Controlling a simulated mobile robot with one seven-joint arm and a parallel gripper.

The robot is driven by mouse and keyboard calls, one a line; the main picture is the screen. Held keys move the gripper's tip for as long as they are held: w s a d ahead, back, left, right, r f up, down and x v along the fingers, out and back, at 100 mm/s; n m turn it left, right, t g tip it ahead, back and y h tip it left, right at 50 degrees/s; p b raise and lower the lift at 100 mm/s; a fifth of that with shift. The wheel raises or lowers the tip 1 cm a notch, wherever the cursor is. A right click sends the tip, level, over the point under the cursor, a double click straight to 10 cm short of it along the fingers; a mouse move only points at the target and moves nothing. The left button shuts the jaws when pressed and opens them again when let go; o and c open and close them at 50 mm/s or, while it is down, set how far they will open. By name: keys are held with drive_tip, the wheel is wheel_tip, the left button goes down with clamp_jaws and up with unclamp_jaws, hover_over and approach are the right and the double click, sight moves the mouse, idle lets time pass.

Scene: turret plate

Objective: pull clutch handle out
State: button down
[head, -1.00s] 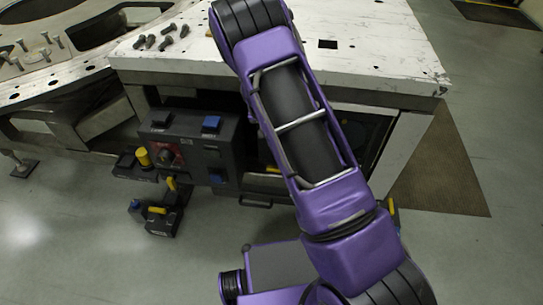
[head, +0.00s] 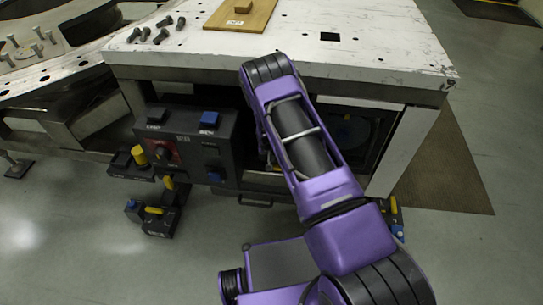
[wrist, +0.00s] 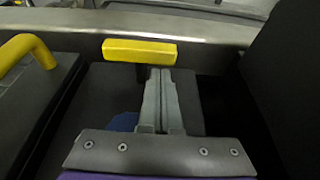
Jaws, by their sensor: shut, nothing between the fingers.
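My gripper (wrist: 160,72) shows in the wrist view with its two grey fingers together and nothing between them. A yellow bar handle (wrist: 139,51) lies crosswise just past the fingertips, mostly to their left, and I cannot tell if they touch. It may be the clutch handle; no label is readable. A curved yellow handle (wrist: 28,46) stands on a dark box at the left. In the head view my arm hides the gripper. A dark control box (head: 190,150) under the table has a yellow knob (head: 139,155) and a yellow lever (head: 168,183).
The white table top (head: 380,45) overhangs the work area, with a table leg (head: 403,150) at the right. A wooden board (head: 240,16) and several bolts (head: 155,30) lie on top. A dark pedal unit (head: 160,215) stands on the floor. The front floor is open.

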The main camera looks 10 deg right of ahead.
drive_tip(key=shift+f, duration=0.2)
drive_tip(key=s, duration=0.2)
drive_tip(key=s+a+p, duration=0.1)
drive_tip(key=s, duration=0.1)
drive_tip(key=shift+a, duration=0.15)
drive_tip(key=shift+s, duration=0.1)
idle(0.3)
